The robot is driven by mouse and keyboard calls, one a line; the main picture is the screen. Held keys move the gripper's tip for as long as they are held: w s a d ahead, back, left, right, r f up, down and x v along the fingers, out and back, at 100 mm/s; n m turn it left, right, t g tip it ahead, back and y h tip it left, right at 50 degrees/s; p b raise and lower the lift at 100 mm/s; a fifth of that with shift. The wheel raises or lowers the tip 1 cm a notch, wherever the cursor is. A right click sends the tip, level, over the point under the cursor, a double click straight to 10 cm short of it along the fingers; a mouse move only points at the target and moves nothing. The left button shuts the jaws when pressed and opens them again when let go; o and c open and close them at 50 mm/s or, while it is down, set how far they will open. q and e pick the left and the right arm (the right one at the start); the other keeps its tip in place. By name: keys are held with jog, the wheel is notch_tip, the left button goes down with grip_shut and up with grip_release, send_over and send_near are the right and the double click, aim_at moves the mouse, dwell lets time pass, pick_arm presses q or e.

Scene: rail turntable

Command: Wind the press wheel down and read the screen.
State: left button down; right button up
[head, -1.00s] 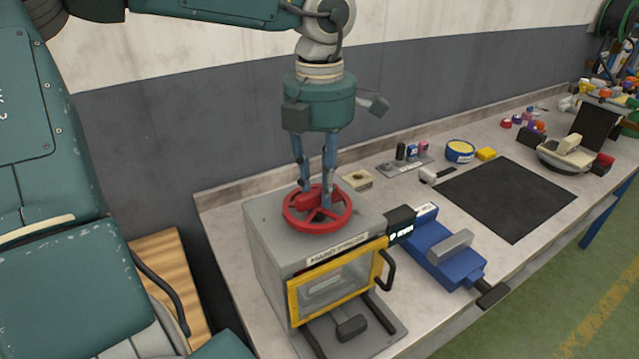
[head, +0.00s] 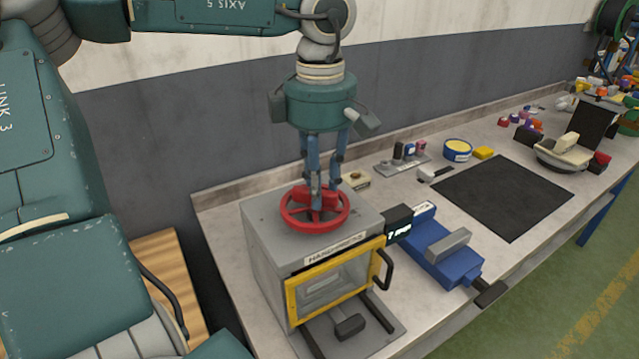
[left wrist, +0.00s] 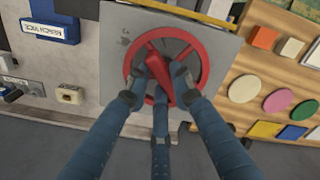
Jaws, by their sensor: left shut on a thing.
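The red press wheel (head: 292,222) lies flat on top of the grey hand press (head: 262,232). My left gripper (head: 317,200) points straight down and is shut on the wheel's raised red middle bar. In the left wrist view its fingers (left wrist: 160,88) close around the bar of the red wheel (left wrist: 203,52). The small black screen (head: 398,230) at the press's right front corner shows white characters too small to read surely. The press front has a yellow-framed window (head: 291,304) with a black handle. My right gripper is out of view.
A blue bench vice (head: 437,250) stands close to the right of the press. A black mat (head: 505,197) lies on the workbench (head: 228,238), with a yellow-topped round tin (head: 457,150) behind it. A wooden board (left wrist: 262,90) with coloured shapes is beside the press.

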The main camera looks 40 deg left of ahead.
pick_arm(q)
jog(key=m, duration=0.3)
jog(key=shift+d+r+m, duration=0.1)
jog(key=shift+r+m, duration=0.05)
jog(key=shift+m, duration=0.25)
jog(key=m, duration=0.3)
jog(key=shift+d+m+p, duration=0.1)
jog(key=shift+m+p, duration=0.2)
jog(key=shift+p, duration=0.1)
jog(key=m, duration=0.3)
jog(key=shift+s+m, duration=0.2)
jog(key=shift+m, duration=0.1)
jog(key=m+p, duration=0.1)
jog(key=m, duration=0.2)
jog(key=shift+s+m, duration=0.15)
jog(key=shift+m, duration=0.15)
jog(key=m, duration=0.5)
jog(key=shift+s+r+p, duration=0.1)
jog(key=shift+s+p, duration=0.05)
jog(key=shift+p, duration=0.25)
jog(key=m, duration=0.6)
jog(key=shift+s+a+p, duration=0.15)
jog(key=shift+a+p, duration=0.1)
jog(key=shift+p, duration=0.1)
jog(key=shift+m, duration=0.3)
